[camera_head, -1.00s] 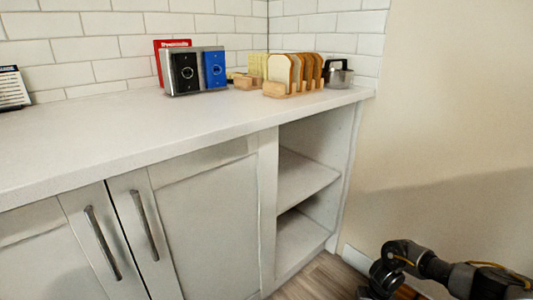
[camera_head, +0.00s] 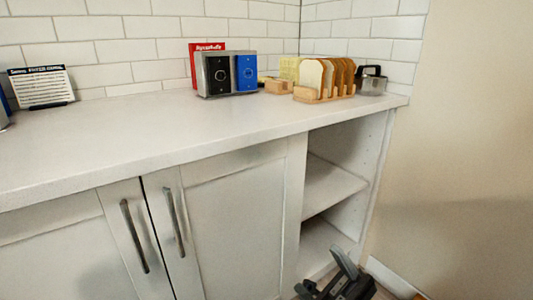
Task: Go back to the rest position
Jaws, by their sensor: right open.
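My right gripper (camera_head: 328,278) shows at the bottom edge, right of centre, in front of the lower part of the open shelf unit. Its dark fingers stand apart with nothing between them. It is low, well below the countertop, and the rest of my right arm is mostly out of the frame. My left gripper is not in view.
The white countertop (camera_head: 150,150) has a wide clear stretch. Open shelves (camera_head: 332,184) lie below right.

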